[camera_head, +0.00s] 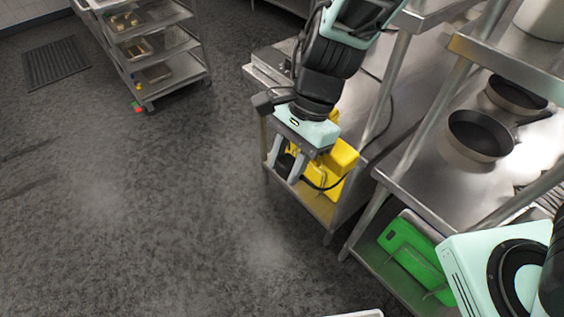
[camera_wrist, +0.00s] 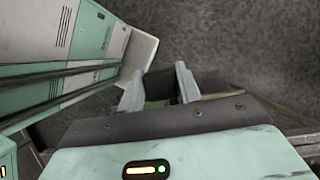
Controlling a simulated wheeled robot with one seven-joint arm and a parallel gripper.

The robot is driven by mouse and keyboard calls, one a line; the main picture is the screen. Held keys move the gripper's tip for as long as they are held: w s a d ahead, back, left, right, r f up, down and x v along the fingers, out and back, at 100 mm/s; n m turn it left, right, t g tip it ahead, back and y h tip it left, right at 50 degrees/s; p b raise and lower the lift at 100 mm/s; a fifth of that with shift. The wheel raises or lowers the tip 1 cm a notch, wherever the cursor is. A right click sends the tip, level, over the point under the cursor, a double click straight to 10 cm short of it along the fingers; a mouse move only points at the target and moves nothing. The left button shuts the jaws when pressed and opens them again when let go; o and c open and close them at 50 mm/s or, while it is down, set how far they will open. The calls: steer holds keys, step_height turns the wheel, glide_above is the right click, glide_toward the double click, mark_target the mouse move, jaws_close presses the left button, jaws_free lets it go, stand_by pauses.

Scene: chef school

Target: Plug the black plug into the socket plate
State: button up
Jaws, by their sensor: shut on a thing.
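My gripper (camera_head: 283,173) hangs in front of the steel counter, above the edge of its lower shelf. Its two pale fingers are a little apart, with a small dark thing between them that I take for the black plug (camera_head: 288,160). A black cord (camera_head: 322,187) runs from near the fingers, loops low and climbs to the counter top. I cannot make out the socket plate in either view.
Yellow containers (camera_head: 340,160) stand on the lower shelf right behind my gripper. Green boards (camera_head: 412,250) lie on a shelf at the right. Pans (camera_head: 480,136) stand on the counter (camera_head: 430,158). A trolley (camera_head: 150,50) stands back left.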

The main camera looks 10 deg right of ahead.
steer(key=shift+w+d+m+t, duration=0.4)
steer(key=shift+w+d, duration=0.5)
steer(key=shift+w, duration=0.3)
steer(key=shift+w+r, duration=0.15)
steer(key=shift+s+a, duration=0.55)
steer(key=shift+a, duration=0.05)
stand_by(0.8)
steer(key=shift+s, duration=0.15)
steer(key=shift+d+f, duration=0.2)
steer(key=shift+f, duration=0.2)
stand_by(0.9)
steer(key=shift+s+a, duration=0.35)
steer(key=shift+a, duration=0.2)
steer(key=shift+s+a, duration=0.35)
steer(key=shift+a, duration=0.1)
steer(key=shift+s+r+p, duration=0.1)
steer(key=shift+r+p, duration=0.1)
steer(key=shift+p, duration=0.2)
stand_by(0.7)
steer(key=shift+w+d, duration=0.45)
steer(key=shift+d, duration=0.1)
stand_by(0.8)
